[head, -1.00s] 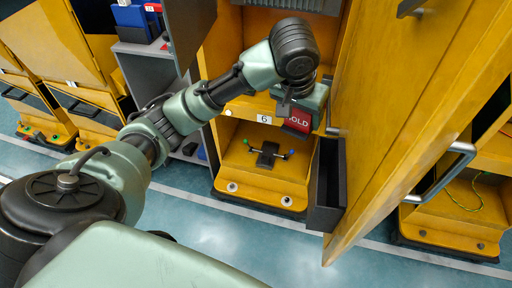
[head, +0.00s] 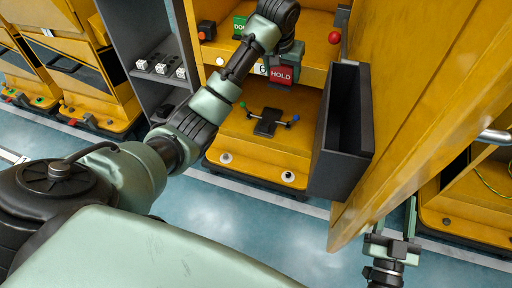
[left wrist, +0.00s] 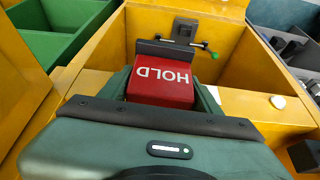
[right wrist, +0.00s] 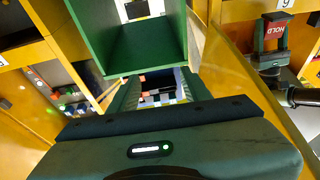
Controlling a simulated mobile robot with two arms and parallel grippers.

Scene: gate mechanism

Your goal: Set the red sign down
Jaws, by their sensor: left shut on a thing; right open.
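The red sign (head: 283,76), lettered HOLD, is held at the front of the yellow cabinet, beside the white number label 6 (head: 262,69). My left gripper (head: 288,62) is shut on it. In the left wrist view the red sign (left wrist: 160,88) sits between the fingers, its lettering upside down. I cannot tell whether the sign touches the shelf edge. My right gripper (head: 392,238) is open, low at the right by the yellow door's lower edge. The right wrist view also shows the red sign (right wrist: 275,29) at the upper right.
A green sign (head: 239,27) stands on the upper shelf behind my left arm. A red ball (head: 335,37) is at the right. A dark open bin (head: 334,160) and the large open yellow door (head: 420,110) bound the right side. A dark crossbar piece (head: 267,123) lies in the lower bay.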

